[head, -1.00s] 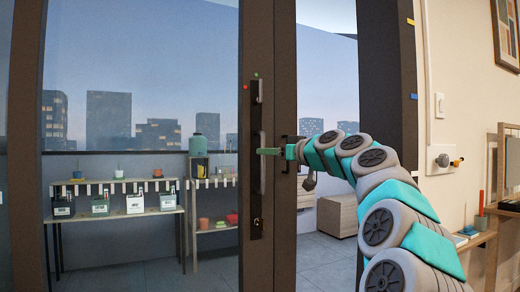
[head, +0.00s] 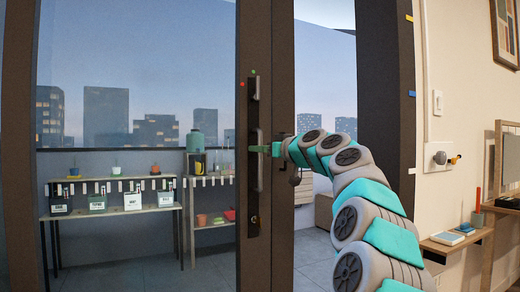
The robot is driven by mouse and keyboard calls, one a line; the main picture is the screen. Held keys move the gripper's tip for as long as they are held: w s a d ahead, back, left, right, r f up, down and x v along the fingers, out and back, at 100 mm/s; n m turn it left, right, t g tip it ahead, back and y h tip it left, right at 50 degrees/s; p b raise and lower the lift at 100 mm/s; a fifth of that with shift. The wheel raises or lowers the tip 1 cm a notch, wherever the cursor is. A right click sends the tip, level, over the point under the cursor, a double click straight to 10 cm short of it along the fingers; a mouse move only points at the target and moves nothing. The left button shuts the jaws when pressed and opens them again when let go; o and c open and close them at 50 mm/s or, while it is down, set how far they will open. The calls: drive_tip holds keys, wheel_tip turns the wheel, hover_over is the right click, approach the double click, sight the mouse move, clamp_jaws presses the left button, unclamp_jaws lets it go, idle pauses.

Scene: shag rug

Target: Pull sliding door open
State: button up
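The sliding door has a dark brown frame (head: 284,230) and large glass panes. A black vertical plate with a pale grey bar handle (head: 259,178) is on its upright. My arm reaches in from the right, and my gripper (head: 264,149) is at the upper part of the handle, its green finger crossing in front of the bar. The fingers show nearly edge-on, so I cannot tell whether they are closed around the bar or only beside it. The second upright stands just right of the handle plate, with a dark latch (head: 296,180) near my wrist.
Through the glass, a shelf table (head: 110,213) holds labelled boxes and pots, with a green canister (head: 195,142) beside it. At right, a cream wall carries a switch (head: 438,103), a knob fixture (head: 441,159) and a small wooden shelf (head: 456,243) close to my arm.

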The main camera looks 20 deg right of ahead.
clamp_jaws()
idle(1.0)
